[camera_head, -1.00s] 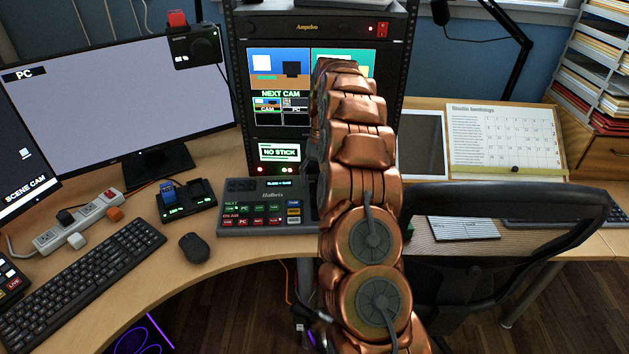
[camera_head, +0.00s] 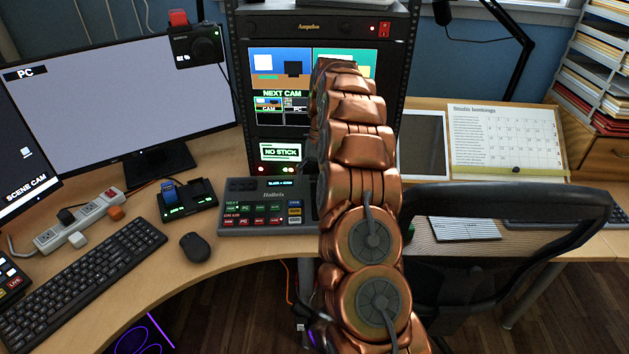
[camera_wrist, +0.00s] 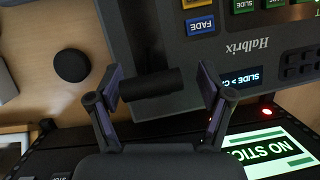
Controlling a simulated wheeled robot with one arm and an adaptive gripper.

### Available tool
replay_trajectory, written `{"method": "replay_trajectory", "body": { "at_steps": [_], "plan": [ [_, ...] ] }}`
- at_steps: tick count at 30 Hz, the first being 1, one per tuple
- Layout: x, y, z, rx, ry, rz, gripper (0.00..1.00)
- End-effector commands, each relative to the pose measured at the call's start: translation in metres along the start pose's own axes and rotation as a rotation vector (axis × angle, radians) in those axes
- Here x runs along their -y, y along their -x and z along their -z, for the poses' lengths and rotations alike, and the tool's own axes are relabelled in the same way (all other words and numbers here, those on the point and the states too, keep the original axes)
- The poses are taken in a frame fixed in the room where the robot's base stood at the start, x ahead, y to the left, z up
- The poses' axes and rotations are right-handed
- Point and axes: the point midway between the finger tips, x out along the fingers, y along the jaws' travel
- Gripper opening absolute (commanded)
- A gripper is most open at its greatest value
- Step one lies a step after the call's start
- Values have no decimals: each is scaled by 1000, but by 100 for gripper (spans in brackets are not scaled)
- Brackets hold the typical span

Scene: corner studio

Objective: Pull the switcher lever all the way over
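The switcher (camera_head: 268,208) is a dark grey panel with lit buttons on the desk, labelled Halbrix. It also fills the upper right of the wrist view (camera_wrist: 210,50). Its lever's black bar handle (camera_wrist: 152,83) shows in the wrist view, at the end of the panel past the coloured buttons. My gripper (camera_wrist: 160,82) is open, with one finger on each side of the handle. The left finger is close to the handle's end; contact is unclear. A gap shows at the right finger. In the head view my copper arm hides the lever and the gripper.
The rack (camera_head: 235,70) with lit screens stands behind the switcher; its "NO STICK" display (camera_wrist: 268,150) is close to my gripper. A round black object (camera_wrist: 71,66) lies on the desk nearby. A mouse (camera_head: 195,247) is left of the switcher, a chair (camera_head: 510,200) to the right.

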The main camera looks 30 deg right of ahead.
Motion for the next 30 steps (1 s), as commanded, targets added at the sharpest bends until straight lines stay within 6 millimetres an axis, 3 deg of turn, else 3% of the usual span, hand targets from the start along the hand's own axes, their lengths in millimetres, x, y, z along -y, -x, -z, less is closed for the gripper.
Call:
{"method": "replay_trajectory", "body": {
  "at_steps": [4,16,30],
  "plan": [
    [0,2,0,-1,-1,4,88],
    [-4,8,0,-2,-8,3,88],
    [3,74,-16,-5,-6,4,88]
  ]
}}
